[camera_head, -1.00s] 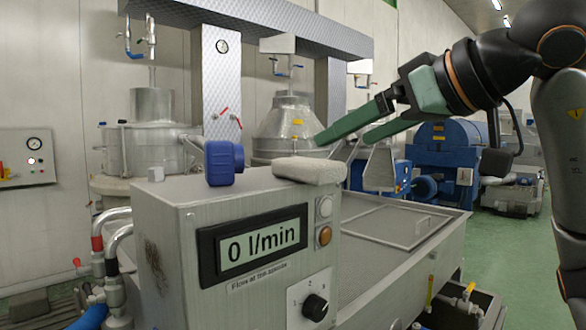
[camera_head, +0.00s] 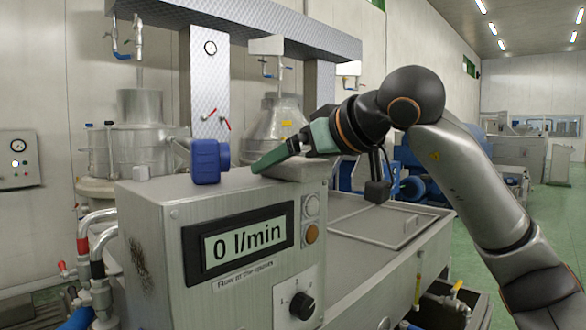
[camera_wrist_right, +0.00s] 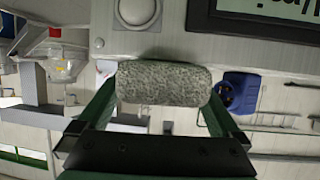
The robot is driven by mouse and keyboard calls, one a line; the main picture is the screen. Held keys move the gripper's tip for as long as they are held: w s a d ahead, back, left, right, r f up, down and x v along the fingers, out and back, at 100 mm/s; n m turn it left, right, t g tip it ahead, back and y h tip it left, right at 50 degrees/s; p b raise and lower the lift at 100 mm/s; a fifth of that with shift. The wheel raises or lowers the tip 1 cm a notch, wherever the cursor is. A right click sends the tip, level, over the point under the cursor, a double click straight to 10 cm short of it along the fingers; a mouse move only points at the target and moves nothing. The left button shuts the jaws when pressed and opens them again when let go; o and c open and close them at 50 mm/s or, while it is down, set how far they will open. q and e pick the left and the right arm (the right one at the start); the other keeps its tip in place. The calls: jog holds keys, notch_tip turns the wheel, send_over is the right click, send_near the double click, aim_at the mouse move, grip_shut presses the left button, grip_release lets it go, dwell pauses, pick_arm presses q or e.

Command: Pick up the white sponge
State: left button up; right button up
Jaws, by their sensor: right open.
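The white sponge (camera_head: 302,172), a pale, speckled, rounded block, lies on top of the metal control box (camera_head: 165,195) near its right end. My right gripper (camera_head: 277,158) is at the sponge, with one green finger reaching along its far left side in the head view. The right wrist view shows the sponge (camera_wrist_right: 163,84) between the two open fingers (camera_wrist_right: 160,92), one on each side. I cannot tell whether either finger touches it. The other finger is mostly hidden in the head view. My left gripper is not in view.
Right of the box is a metal basin with a lid (camera_head: 385,224). Steel tanks (camera_head: 137,140) stand behind.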

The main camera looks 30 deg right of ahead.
jog(key=c, duration=1.2)
jog(key=shift+o, duration=0.2)
jog(key=shift+r, duration=0.1)
jog(key=shift+r, duration=0.45)
notch_tip(320, 180, up, 2)
jog(key=shift+r+p, duration=0.25)
jog(key=shift+p, duration=0.35)
jog(key=s+d+r, duration=0.1)
jog(key=r, duration=0.1)
jog(key=s+d+r+p, duration=0.1)
jog(key=s+r, duration=0.1)
jog(key=s+d+r, duration=0.1)
jog(key=r, duration=0.1)
jog(key=shift+s+r+p, duration=0.15)
jog(key=shift+s+p, duration=0.1)
jog(key=shift+p, duration=0.05)
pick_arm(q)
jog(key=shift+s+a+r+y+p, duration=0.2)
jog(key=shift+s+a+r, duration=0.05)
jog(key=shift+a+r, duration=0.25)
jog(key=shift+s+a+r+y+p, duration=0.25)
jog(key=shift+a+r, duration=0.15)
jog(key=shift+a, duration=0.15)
pick_arm(e)
jog(key=s+d+r, duration=0.3)
jog(key=s+d, duration=0.2)
jog(key=s, duration=0.2)
jog(key=shift+r, duration=0.15)
jog(key=shift+s, duration=0.15)
